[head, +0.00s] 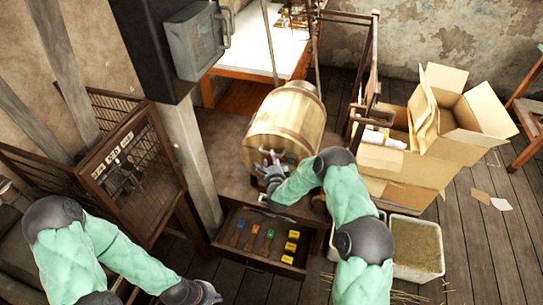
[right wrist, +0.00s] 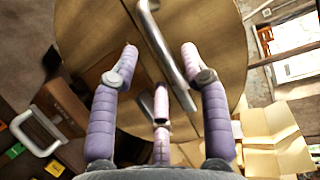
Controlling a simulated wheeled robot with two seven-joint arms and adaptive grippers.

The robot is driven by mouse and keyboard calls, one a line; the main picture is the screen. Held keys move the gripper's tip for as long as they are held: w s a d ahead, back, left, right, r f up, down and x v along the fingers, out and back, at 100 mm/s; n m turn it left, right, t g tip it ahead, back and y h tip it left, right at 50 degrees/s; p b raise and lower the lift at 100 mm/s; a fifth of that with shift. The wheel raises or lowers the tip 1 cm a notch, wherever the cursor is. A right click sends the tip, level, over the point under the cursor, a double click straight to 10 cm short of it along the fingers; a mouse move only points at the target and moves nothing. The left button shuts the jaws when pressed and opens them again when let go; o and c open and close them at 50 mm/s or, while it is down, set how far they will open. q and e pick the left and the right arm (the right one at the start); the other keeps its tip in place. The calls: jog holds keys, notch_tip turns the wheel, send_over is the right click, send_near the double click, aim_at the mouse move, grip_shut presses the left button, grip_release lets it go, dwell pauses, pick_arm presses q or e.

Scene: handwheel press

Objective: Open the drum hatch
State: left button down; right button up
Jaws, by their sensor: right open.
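The wooden drum (head: 292,112) lies on its side, with its round end facing me. In the right wrist view, its hatch face (right wrist: 215,50) fills much of the picture and bears a long metal bar handle (right wrist: 168,45). The hatch looks closed. My right gripper (head: 268,165) is at the drum's front end. Its purple fingers are open, one on each side of the handle, and no grip shows. My left gripper (head: 207,292) is low at the front left, away from the drum; its fingers are too small to read.
Below the drum, an open drawer (head: 238,257) holds tools with coloured handles and several yellow blocks. A grey post (head: 190,150) and a wire cage (head: 125,170) stand left. Cardboard boxes (head: 405,165) and a straw-filled bin (head: 418,248) stand right. Floor at far right is mostly free.

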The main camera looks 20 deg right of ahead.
jog(key=shift+b+x, duration=0.4)
jog(key=shift+x, duration=1.95)
grip_shut()
